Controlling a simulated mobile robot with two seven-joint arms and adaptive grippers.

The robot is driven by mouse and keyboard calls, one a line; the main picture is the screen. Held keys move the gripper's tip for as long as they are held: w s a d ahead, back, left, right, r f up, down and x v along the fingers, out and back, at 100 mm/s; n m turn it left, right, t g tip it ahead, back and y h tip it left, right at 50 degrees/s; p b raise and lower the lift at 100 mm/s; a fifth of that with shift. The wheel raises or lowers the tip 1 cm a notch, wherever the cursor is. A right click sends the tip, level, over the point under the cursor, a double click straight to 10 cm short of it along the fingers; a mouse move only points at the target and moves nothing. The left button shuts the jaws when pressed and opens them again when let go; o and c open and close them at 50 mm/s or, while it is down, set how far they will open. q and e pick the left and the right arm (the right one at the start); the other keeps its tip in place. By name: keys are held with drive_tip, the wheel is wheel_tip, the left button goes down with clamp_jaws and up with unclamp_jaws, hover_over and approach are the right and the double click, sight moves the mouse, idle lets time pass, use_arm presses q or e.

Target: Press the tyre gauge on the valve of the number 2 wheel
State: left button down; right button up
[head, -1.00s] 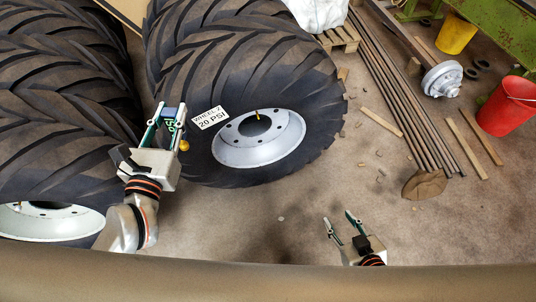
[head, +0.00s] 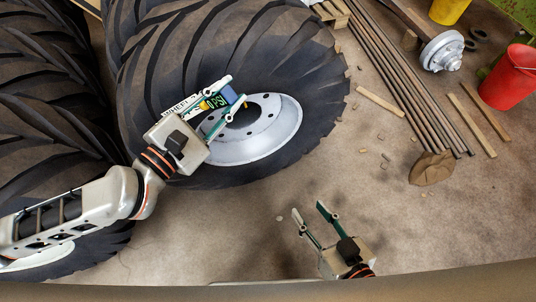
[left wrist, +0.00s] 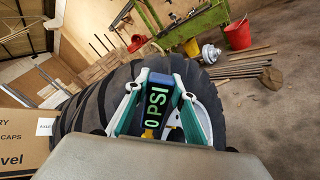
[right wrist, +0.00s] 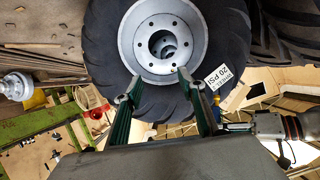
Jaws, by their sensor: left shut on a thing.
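The number 2 wheel is a big black tyre (head: 300,65) with a pale grey hub (head: 282,128). Its label in the right wrist view (right wrist: 224,77) reads WHEEL 2, 20 PSI; in the head view my left gripper partly covers it. My left gripper (head: 228,101) is shut on the tyre gauge (head: 219,98), over the hub's upper left edge. The gauge's display (left wrist: 156,105) reads 0 PSI in the left wrist view. A small yellow spot, perhaps the valve, shows beside the gauge; contact cannot be told. My right gripper (head: 308,210) is open and empty above the floor.
Another large tyre (head: 45,110) stands close on the left. Long bars (head: 400,75) and planks lie on the floor at right, with a brown lump (head: 432,168), a grey hub part (head: 442,52) and a red bucket (head: 508,78). The floor between is mostly clear.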

use_arm(q)
drive_tip(key=d+f+m+g+h+b, duration=0.3)
drive_tip(key=f+m+b, duration=0.3)
drive_tip(key=f, duration=0.6)
drive_tip(key=s+d+f+m+g+h+b, duration=0.1)
drive_tip(key=d+f+m+g+h+b, duration=0.2)
drive_tip(key=f+m, duration=0.7)
wheel_tip(320, 180, down, 3)
drive_tip(key=d+g+b, duration=0.2)
drive_tip(key=shift+d+g+b, duration=0.15)
drive_tip(key=shift+g+b, duration=0.2)
drive_tip(key=shift+g, duration=0.05)
use_arm(e)
drive_tip(key=a+f+m, duration=0.1)
drive_tip(key=m, duration=0.1)
drive_tip(key=a+f+m, duration=0.1)
drive_tip(key=a+f, duration=0.1)
drive_tip(key=shift+s+m+y, duration=0.2)
drive_tip(key=shift+m+y, duration=0.1)
drive_tip(key=shift+m, duration=0.1)
use_arm(q)
drive_tip(key=shift+f, duration=0.1)
use_arm(e)
drive_tip(key=shift+f, duration=0.1)
